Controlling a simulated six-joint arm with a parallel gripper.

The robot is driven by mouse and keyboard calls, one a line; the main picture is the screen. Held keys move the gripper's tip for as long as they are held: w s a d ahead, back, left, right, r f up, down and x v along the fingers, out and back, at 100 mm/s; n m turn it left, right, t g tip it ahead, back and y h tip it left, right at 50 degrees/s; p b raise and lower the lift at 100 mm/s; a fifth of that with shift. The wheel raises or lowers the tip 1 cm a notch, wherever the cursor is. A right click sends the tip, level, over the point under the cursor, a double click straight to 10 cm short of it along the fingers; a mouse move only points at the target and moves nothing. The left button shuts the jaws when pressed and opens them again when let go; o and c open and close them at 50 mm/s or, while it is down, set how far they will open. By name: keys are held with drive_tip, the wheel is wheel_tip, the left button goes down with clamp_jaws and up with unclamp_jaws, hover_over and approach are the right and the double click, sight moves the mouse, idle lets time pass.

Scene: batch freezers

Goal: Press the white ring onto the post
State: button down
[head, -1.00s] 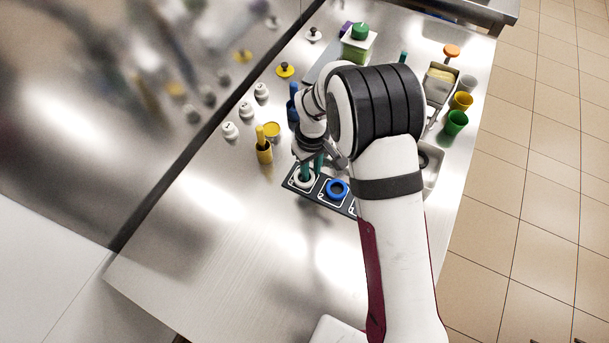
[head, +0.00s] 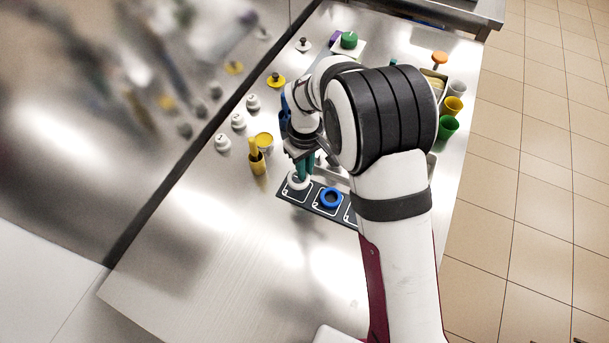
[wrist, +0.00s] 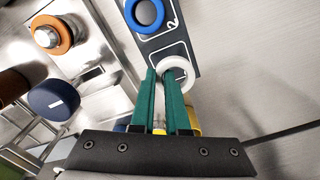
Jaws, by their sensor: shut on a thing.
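The white ring (wrist: 187,70) is between the green fingertips of my gripper (wrist: 163,73) in the wrist view. My gripper is shut on its near side. In the head view the white ring (head: 298,182) shows just below the fingers, over the left end of the dark numbered mat (head: 311,199). It seems to be slightly above the mat, but the gap is hard to judge. In the wrist view, a silver post (wrist: 46,37) stands at the upper left with an orange ring around it. I cannot tell whether this is the task's post.
A blue ring (head: 331,198) lies on the mat right of the white ring. A yellow cup (head: 257,162), white knobbed pieces (head: 238,121) and a yellow knobbed disc (head: 276,80) stand left of my arm. Yellow and green cups (head: 448,126) stand right. The front of the bench is clear.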

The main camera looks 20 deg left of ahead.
drive_tip(key=w+d+r, duration=0.2)
drive_tip(key=d+r, duration=0.4)
drive_tip(key=d, duration=0.5)
drive_tip(key=w+m, duration=0.2)
drive_tip(key=w, duration=0.1)
drive_tip(key=w+m, duration=0.2)
drive_tip(key=w, duration=0.1)
drive_tip(key=w+m, duration=0.2)
drive_tip(key=w, duration=0.1)
drive_tip(key=shift+w+d+r, duration=0.15)
drive_tip(key=shift+w+r, duration=0.05)
drive_tip(key=shift+r, duration=0.05)
drive_tip(key=shift+f, duration=2.5)
drive_tip(key=shift+f, duration=0.1)
